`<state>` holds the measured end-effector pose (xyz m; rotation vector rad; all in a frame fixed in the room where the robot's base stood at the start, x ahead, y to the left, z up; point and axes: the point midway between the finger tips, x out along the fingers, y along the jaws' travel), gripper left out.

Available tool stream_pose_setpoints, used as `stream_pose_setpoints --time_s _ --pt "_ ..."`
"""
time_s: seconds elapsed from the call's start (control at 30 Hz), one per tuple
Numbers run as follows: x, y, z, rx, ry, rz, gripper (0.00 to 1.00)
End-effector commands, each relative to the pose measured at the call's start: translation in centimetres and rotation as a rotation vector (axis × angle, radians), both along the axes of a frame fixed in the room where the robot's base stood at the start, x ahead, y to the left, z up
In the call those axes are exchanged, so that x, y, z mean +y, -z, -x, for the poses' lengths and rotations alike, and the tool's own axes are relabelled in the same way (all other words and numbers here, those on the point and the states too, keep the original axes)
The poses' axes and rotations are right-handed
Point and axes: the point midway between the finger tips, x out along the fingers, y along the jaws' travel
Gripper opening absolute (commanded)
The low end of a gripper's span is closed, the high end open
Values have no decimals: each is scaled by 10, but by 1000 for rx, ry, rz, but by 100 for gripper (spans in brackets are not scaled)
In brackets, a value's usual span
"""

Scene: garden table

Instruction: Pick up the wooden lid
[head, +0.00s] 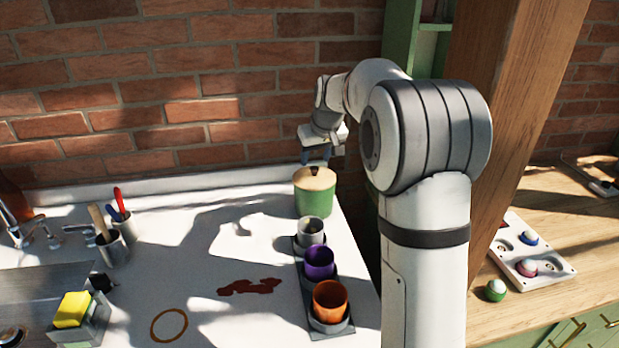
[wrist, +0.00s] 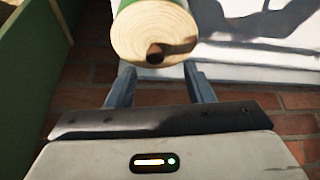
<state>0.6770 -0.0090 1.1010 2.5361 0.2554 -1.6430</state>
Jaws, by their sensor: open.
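The wooden lid (head: 314,178) is round and pale, with a small dark knob on top. It sits on a green pot (head: 314,202) at the back right of the white counter. In the wrist view the lid (wrist: 178,30) is at the top, its dark knob (wrist: 155,53) towards my gripper, with the green pot's side (wrist: 125,5) behind it. My gripper (head: 316,156) is just above the lid in the head view. In the wrist view my gripper (wrist: 160,75) is open and empty, its fingers spread apart near the knob. I cannot tell whether they touch the lid.
A dark tray (head: 300,268) with several cups, one purple (head: 320,262) and one orange (head: 330,300), stands in front of the pot. The brick wall (head: 230,90) is close behind. A utensil cup (head: 112,248) and sponge (head: 72,309) are at left. The counter's middle is mostly clear.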

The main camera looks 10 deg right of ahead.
Motion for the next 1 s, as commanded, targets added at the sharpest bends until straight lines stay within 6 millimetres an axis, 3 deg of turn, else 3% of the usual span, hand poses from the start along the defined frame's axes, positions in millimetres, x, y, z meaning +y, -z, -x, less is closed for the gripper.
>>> stream_pose_setpoints --time_s 0.3,0.57,1.0 --pt "-3 37 -19 2 2 0 48" --pt "-3 40 -20 0 2 0 48" --pt "-4 40 -20 0 3 0 12"
